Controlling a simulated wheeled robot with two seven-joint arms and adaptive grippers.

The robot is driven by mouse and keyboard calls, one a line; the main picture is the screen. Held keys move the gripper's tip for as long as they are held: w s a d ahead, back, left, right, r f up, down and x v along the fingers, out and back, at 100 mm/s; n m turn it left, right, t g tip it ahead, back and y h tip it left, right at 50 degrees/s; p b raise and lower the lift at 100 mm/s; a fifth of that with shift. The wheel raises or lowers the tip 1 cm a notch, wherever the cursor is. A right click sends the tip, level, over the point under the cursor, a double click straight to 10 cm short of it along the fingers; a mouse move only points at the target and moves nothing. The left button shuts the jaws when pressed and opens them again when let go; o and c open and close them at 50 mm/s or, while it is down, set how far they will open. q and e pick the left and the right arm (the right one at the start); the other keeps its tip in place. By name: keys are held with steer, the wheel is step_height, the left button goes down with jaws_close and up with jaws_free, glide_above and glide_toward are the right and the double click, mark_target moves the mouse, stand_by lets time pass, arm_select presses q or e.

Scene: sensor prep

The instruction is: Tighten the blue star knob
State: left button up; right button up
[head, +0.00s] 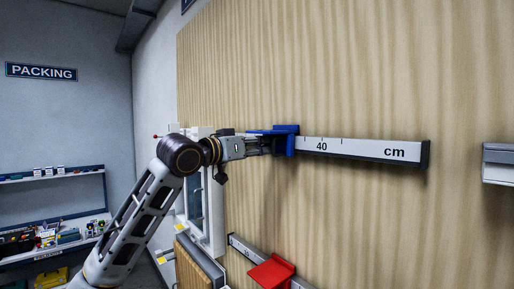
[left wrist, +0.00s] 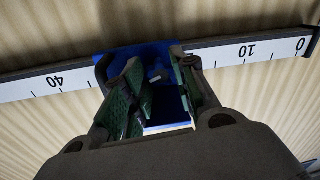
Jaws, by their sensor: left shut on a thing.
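A blue slider (head: 285,130) sits on the upper white ruler rail (head: 368,149), just left of the 40 mark in the head view. My left gripper (head: 267,146) reaches it from the left and is shut on it. In the left wrist view the green-padded fingers (left wrist: 162,96) stand some way apart with blue slider (left wrist: 142,54) surfaces between and behind them. A small grey piece shows between the fingers there. I cannot make out a star-shaped knob in either view. My right gripper is not in view.
A red slider (head: 272,272) sits on a lower rail (head: 243,246). A white framed cabinet (head: 213,205) stands behind my left arm. A grey block (head: 499,163) is on the wooden panel at the far right. Shelves (head: 55,215) with small items stand at left.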

arm_select(q)
steer(key=shift+m, duration=2.1)
steer(key=shift+f, duration=0.1)
steer(key=o, duration=1.1)
steer(key=shift+c, duration=0.2)
steer(key=shift+s+a, duration=0.1)
